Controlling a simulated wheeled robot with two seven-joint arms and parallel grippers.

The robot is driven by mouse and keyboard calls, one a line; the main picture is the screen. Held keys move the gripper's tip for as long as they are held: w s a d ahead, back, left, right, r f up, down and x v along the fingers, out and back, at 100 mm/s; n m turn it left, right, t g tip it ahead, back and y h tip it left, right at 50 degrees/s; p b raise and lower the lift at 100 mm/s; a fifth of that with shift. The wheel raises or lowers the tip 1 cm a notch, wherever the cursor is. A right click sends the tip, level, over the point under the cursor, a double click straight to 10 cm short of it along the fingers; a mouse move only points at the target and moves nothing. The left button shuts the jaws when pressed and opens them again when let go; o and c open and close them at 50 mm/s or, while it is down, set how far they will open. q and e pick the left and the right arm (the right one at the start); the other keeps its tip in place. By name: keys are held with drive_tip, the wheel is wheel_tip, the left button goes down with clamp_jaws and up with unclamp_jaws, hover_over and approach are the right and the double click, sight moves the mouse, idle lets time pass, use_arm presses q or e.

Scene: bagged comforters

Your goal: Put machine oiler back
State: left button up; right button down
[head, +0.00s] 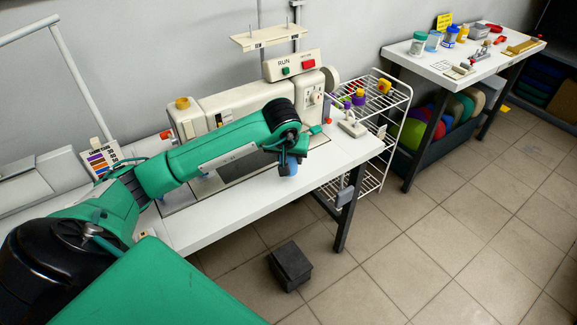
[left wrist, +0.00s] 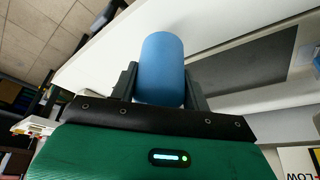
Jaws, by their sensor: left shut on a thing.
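My left gripper (head: 288,160) is above the front edge of the white sewing table (head: 245,208). It is shut on a smooth blue cylinder, which I take to be the machine oiler (left wrist: 162,68). In the left wrist view the cylinder stands out between the two dark fingers (left wrist: 160,85), its rounded end away from me. In the head view only a small blue part of it (head: 288,168) shows below the gripper; no spout can be made out. My right gripper is not in view.
A cream sewing machine (head: 225,102) stands behind my left arm. A white wire rack (head: 385,125) with spools stands right of the table. A side table (head: 430,70) farther right holds jars and tools. A dark box (head: 290,266) lies on the tiled floor, which is otherwise mostly clear.

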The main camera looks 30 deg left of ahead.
use_arm(q)
wheel_tip(320, 180, down, 4)
drive_tip(key=shift+f, duration=0.1)
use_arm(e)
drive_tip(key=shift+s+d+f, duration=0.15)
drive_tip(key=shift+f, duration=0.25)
use_arm(q)
drive_tip(key=o, duration=1.1)
drive_tip(key=shift+c, duration=0.2)
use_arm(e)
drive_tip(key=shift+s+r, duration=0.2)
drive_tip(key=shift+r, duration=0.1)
